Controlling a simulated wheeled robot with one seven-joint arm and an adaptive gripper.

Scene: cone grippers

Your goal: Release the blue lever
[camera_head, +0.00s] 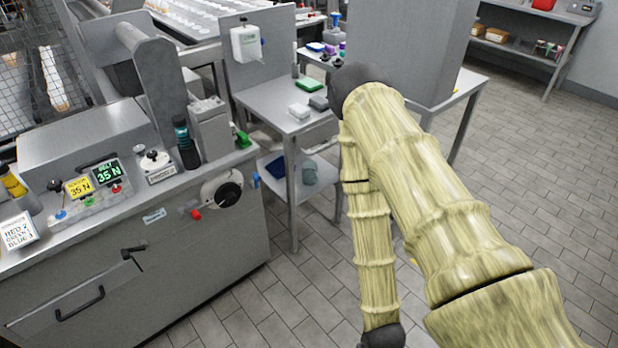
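A small blue handle (255,179) sticks out at the right end of the grey machine (190,255), low beside the round black dial (228,194). My gripper is not in view.
A red handle (196,214) and a green handle (243,139) sit near the dial. A sign (18,232) lists red, green and blue with numbers. A grey side table (283,97) stands behind the machine. Tiled floor (290,300) is open between machine and arm.

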